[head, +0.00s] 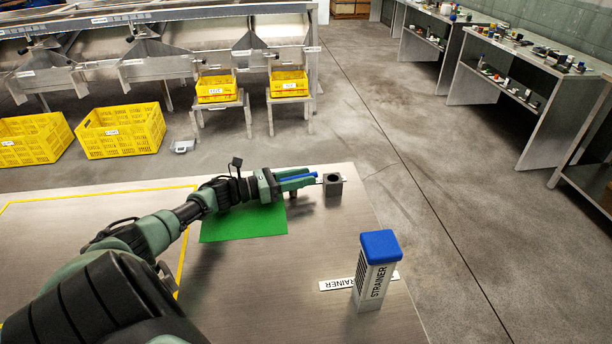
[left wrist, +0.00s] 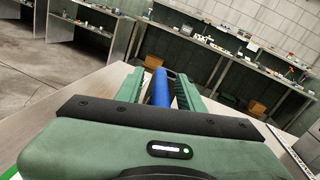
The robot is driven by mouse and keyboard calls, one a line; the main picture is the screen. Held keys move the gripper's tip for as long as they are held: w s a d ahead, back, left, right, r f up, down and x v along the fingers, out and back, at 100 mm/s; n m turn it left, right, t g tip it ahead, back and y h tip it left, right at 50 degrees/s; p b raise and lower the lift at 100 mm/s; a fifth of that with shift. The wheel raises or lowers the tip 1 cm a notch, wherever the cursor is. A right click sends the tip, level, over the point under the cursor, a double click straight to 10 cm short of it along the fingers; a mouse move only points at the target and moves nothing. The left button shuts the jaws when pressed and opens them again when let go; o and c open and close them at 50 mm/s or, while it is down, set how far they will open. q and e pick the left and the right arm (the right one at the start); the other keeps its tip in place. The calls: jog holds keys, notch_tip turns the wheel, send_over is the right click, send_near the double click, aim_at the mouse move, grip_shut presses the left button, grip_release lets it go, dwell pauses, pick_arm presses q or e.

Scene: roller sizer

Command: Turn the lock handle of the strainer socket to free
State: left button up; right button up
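The strainer socket (head: 333,186) is a small dark grey block with a round hole, standing near the table's far right edge. Its blue lock handle (head: 300,177) points left from the block. My left gripper (head: 313,177) is around the handle from the left, one green finger on each side. In the left wrist view the blue handle (left wrist: 160,88) lies between the fingers with narrow gaps beside it, so the gripper looks open. The strainer (head: 370,285), a grey upright box with a blue cap, stands on the table at the front right. My right gripper is not in view.
A green mat (head: 243,226) lies under my left forearm. A label plate (head: 337,285) lies beside the strainer. The steel table (head: 290,260) is otherwise largely clear. Yellow crates (head: 118,131) stand on the floor beyond it, and cluttered benches (head: 525,58) stand at the far right.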

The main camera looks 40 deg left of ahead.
pick_arm(q)
jog(key=shift+w+d, duration=0.3)
jog(key=shift+w, duration=0.2)
grip_shut()
jog(key=shift+d+f, duration=0.1)
dwell(1.1)
